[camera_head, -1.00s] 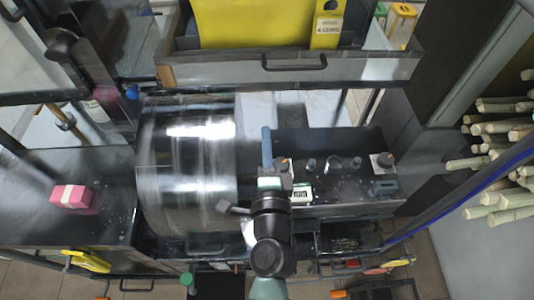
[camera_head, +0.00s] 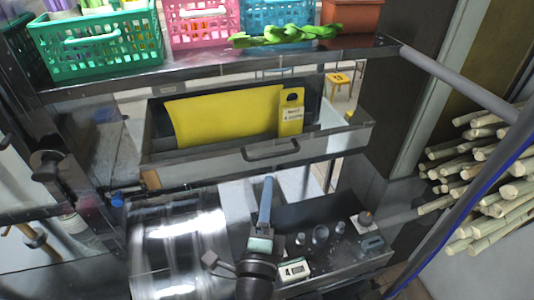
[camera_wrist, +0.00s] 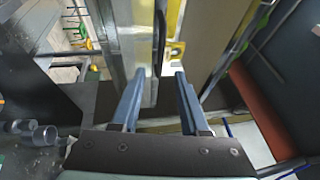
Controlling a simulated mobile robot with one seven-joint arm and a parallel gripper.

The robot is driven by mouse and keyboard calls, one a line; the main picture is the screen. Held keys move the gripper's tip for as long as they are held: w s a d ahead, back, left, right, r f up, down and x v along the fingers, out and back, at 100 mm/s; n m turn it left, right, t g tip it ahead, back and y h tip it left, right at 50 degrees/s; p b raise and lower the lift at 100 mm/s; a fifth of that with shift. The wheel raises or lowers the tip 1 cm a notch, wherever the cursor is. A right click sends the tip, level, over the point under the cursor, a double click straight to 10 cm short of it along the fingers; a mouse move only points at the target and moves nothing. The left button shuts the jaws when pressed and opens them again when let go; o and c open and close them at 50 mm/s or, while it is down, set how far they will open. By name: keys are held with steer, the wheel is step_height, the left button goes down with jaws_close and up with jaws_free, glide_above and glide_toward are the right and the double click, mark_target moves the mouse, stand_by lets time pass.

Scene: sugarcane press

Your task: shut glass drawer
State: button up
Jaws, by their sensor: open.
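The drawer (camera_head: 220,163) is pulled out under the shelf in the head view. It has a grey front, a dark bar handle (camera_head: 271,150), and a yellow panel and a yellow tagged piece inside. A pale panel, probably the drawer front (camera_wrist: 128,45), lies just beyond the left finger. I cannot tell whether the fingers touch it.
Several small glasses (camera_head: 320,234) stand on the dark counter below the drawer. A shiny metal drum (camera_head: 180,250) is at lower left. Cane stalks (camera_head: 470,190) are stacked at right.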

mark_target(270, 154)
steer(key=x, duration=1)
steer(key=shift+a, duration=0.35)
jaws_close()
stand_by(0.9)
